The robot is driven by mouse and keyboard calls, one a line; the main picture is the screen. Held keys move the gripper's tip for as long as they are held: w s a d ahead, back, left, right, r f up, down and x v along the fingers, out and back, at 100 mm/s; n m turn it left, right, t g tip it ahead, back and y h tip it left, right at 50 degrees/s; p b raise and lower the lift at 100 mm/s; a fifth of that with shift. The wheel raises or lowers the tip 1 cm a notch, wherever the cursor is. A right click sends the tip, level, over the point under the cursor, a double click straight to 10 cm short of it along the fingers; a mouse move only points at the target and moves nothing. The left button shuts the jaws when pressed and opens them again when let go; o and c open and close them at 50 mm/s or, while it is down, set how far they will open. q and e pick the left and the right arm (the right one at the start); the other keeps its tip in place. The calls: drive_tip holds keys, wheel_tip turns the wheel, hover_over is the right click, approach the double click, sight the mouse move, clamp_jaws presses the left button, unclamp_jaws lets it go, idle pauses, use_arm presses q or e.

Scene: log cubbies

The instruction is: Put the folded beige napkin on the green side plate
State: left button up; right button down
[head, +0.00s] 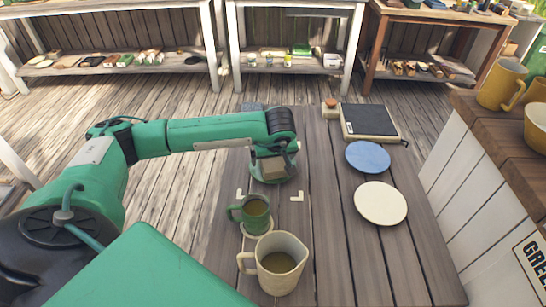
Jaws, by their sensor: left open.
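A green disc, which looks like the green side plate (290,176), lies on the grey plank table, partly hidden under my left gripper. A small brownish-beige block, which looks like the folded beige napkin (273,169), shows over the plate, below my wrist. My left gripper (275,157) is open and points down right above the napkin. Its fingers are mostly hidden by the wrist, so I cannot tell whether they touch the napkin. My right gripper is not in view.
A green mug (250,215) and a beige jug (279,268) stand in front of the plate. A blue plate (368,157), a cream plate (381,203) and a black-topped box (370,121) are to the right. The table's front right is clear.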

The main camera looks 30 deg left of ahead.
use_arm(q)
drive_tip(key=v, duration=0.2)
drive_tip(key=shift+r, duration=0.45)
drive_tip(key=v, duration=0.9)
drive_tip(key=shift+r, duration=0.15)
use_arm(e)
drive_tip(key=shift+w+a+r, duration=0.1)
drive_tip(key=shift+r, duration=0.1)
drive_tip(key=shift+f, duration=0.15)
